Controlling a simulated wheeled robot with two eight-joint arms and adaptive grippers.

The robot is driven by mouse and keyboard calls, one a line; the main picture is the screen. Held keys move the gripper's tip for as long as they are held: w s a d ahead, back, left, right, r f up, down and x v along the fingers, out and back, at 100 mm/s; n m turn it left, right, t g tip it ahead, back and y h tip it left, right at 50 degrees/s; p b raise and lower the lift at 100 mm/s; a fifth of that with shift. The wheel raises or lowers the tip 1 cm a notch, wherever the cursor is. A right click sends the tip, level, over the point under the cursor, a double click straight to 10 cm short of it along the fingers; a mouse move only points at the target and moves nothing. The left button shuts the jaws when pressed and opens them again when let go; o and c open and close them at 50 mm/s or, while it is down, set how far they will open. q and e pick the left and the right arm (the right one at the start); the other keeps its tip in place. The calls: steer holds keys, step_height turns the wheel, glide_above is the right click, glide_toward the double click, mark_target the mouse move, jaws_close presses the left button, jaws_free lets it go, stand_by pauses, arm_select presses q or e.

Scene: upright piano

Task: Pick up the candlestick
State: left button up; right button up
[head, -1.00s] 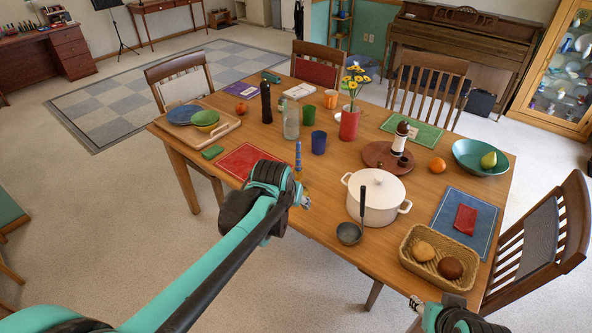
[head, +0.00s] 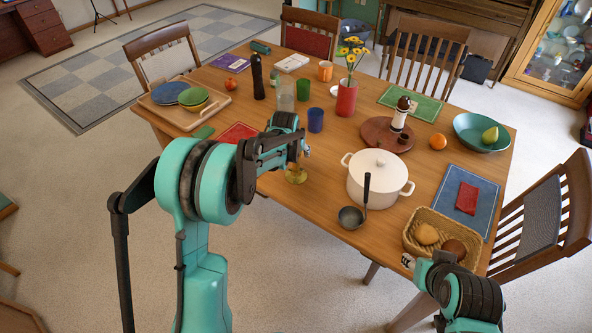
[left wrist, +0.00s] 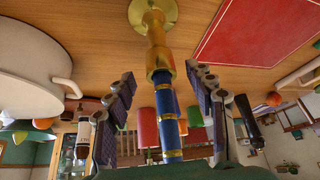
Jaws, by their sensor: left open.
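The candlestick has a round gold base and a gold stem with a blue, gold-banded candle. In the left wrist view the candlestick (left wrist: 154,40) runs down between the two fingers of my left gripper (left wrist: 160,75). The fingers are open, one on each side, with gaps to the stem. In the head view the candlestick's base (head: 296,176) shows on the near side of the table, below my left gripper (head: 303,152); the arm hides most of the rest. My right gripper (head: 408,261) is beside the bread basket; its fingers are too small to read.
A white pot (head: 377,182) stands right of the candlestick, with a ladle (head: 352,215) before it. A red placemat (head: 238,132) lies to the left, and a blue cup (head: 316,120) stands behind. The bread basket (head: 450,222) is at the near right edge.

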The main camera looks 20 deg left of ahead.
mark_target(296, 153)
arm_select(q)
steer(key=x, duration=0.3)
steer(key=shift+w+b, duration=0.15)
steer(key=shift+b, duration=0.25)
steer(key=shift+r, duration=0.1)
steer(key=shift+c, duration=0.4)
jaws_close()
